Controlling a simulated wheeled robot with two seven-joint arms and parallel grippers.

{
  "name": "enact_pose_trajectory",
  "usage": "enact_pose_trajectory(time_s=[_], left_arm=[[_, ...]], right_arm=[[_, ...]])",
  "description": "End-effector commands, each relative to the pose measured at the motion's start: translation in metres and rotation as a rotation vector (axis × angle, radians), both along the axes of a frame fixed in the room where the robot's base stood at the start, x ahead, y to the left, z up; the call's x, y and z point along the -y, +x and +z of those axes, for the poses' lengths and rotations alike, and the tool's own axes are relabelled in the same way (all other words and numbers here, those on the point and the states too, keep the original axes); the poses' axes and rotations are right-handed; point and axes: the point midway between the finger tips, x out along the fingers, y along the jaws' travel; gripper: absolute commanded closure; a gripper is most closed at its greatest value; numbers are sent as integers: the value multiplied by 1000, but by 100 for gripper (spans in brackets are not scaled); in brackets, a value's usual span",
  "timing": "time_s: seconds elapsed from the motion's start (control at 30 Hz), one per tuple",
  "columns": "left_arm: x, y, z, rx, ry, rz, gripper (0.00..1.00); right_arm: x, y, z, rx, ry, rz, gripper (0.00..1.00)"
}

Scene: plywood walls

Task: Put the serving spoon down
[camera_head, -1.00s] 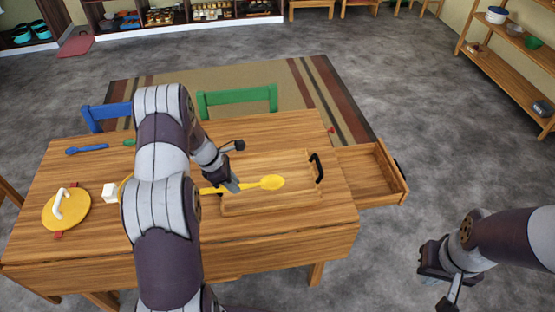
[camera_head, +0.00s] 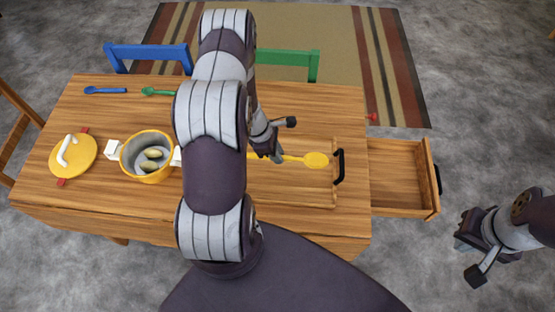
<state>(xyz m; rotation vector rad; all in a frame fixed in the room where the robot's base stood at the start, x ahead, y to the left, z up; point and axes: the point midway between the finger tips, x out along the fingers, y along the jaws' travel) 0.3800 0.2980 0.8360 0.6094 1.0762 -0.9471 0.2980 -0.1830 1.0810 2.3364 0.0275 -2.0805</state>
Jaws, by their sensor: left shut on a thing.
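The yellow serving spoon (camera_head: 314,160) is over the wooden tray (camera_head: 302,193), its bowl pointing right toward the tray's black handle. My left gripper (camera_head: 277,156) is shut on the spoon's handle. I cannot tell whether the spoon touches the tray. My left arm hides the left part of the tray and perhaps the handle's end. My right gripper (camera_head: 468,262) hangs over the floor, right of the table, with its fingers apart and nothing between them.
A yellow pot (camera_head: 147,179) with food inside, a yellow lid (camera_head: 73,157), a blue spoon (camera_head: 105,90) and a green spoon (camera_head: 160,92) are on the table (camera_head: 100,200). An empty drawer (camera_head: 400,173) stands open at the right. Blue and green chairs stand behind.

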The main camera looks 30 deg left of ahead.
Motion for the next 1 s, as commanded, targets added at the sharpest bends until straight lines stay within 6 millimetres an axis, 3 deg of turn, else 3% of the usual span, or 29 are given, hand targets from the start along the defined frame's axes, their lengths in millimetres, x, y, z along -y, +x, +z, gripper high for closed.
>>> enact_pose_trajectory(time_s=[0.3, 0.7, 0.73, 0.8, 1.0], left_arm=[[1, -5, -41, 1, 1, -1, 100], [1, -4, -49, 3, 1, -2, 100], [1, -4, -49, 3, 1, -2, 78], [1, -4, -48, 3, 1, -2, 56], [1, -4, -48, 1, 1, -1, 56]], right_arm=[[0, 0, 5, 0, 0, 0, 100], [0, 0, -2, 0, 0, 0, 100], [0, 0, -2, 0, 0, 0, 100], [0, 0, -1, 0, 0, 0, 100], [0, 0, -1, 0, 0, 0, 100]])
